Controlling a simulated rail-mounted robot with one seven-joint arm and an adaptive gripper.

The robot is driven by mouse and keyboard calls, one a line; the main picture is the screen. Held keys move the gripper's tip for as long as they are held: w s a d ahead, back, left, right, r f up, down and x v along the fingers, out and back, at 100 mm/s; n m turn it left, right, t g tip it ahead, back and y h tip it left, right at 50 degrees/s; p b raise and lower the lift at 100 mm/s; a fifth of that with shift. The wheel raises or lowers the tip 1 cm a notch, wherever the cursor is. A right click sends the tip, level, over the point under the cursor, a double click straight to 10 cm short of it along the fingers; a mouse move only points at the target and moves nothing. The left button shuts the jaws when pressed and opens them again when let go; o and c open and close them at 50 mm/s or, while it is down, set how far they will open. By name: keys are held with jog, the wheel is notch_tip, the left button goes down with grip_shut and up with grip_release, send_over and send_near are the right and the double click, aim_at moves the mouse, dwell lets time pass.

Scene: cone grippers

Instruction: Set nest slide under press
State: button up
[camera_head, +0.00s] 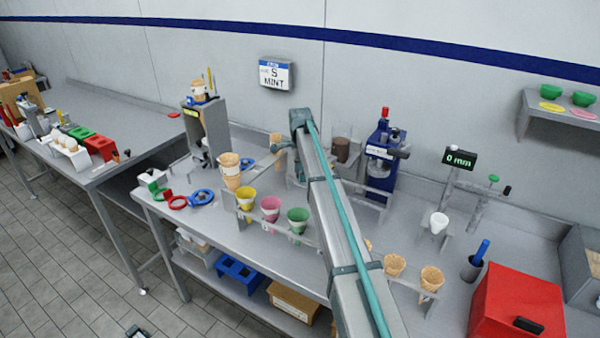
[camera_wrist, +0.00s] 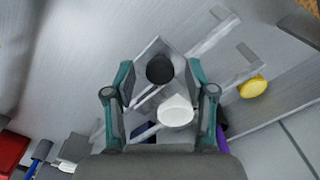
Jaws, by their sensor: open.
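My gripper (camera_wrist: 160,105) is open in the wrist view, its two teal fingers standing apart. Beyond and between them are a black round knob (camera_wrist: 160,68) on a pale grey metal plate (camera_wrist: 150,50) and a white rounded piece (camera_wrist: 176,110). I see no contact with the fingers; I cannot tell for certain whether the knobbed plate is the nest slide. In the head view a blue press-like machine (camera_head: 378,165) stands behind the bench's middle. My arm crosses in front of the bench, and I cannot make out my fingertips there.
A red box (camera_head: 515,305) fills the front right. The wrist view shows a yellow piece (camera_wrist: 253,87).

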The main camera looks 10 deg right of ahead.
grip_shut()
jog(key=s+d, duration=0.2)
jog(key=d, duration=0.1)
jog(key=shift+s+d, duration=0.2)
jog(key=shift+s, duration=0.15)
grip_release()
notch_tip(320, 180, up, 12)
dwell(0.8)
